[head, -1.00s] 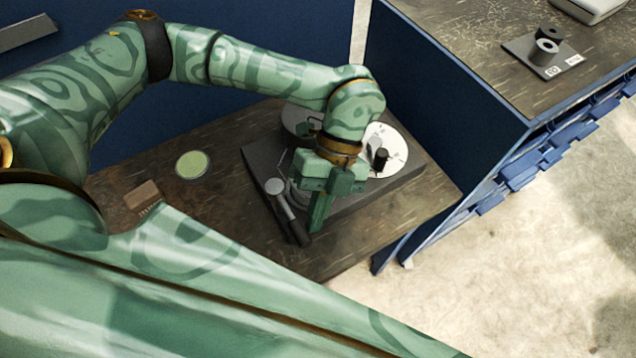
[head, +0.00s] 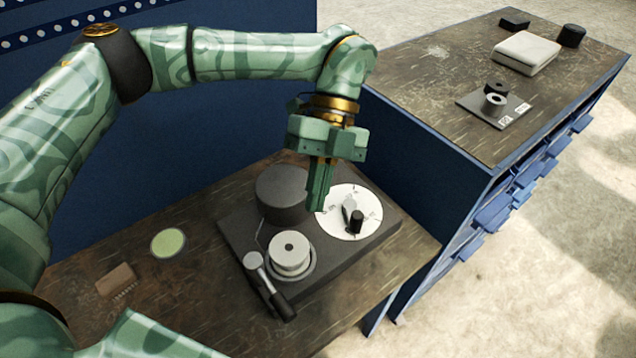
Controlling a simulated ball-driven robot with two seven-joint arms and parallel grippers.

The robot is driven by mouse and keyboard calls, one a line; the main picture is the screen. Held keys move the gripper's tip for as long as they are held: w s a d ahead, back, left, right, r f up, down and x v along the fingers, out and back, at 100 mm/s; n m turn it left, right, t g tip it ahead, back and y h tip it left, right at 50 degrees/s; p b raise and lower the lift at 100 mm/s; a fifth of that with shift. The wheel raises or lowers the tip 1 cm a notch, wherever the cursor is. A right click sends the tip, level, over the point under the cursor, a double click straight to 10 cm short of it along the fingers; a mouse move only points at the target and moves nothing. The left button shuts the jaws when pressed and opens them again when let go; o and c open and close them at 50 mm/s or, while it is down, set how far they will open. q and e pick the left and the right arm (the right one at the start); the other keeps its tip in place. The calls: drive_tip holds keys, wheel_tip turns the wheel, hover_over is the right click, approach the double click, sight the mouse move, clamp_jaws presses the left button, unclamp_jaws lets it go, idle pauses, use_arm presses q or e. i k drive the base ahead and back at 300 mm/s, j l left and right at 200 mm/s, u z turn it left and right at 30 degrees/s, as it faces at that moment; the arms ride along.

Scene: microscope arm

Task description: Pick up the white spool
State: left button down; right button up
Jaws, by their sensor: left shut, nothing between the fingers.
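A white spool (head: 289,250) with a dark hole in its top sits on a round seat at the front of a dark machine base (head: 345,262). My left gripper (head: 317,200) points down with its fingers together and empty. In the picture it is above and right of the spool, in front of the gap between a dark cylinder and a white disc. It is apart from the spool. My right gripper is not in view.
The base also carries a dark cylinder (head: 281,195), a white disc (head: 340,222) with a black knob (head: 356,222), and a black-handled lever (head: 272,290). A green round pad (head: 168,243) and a brown block (head: 115,280) lie left. A blue cabinet (head: 425,150) stands right.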

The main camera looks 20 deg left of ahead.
sight(289, 250)
drive_tip(key=k+l, duration=0.25)
drive_tip(key=k, duration=0.25)
drive_tip(key=k+l, duration=0.2)
drive_tip(key=k, duration=0.25)
drive_tip(key=k+l, duration=0.25)
drive_tip(key=k, duration=0.25)
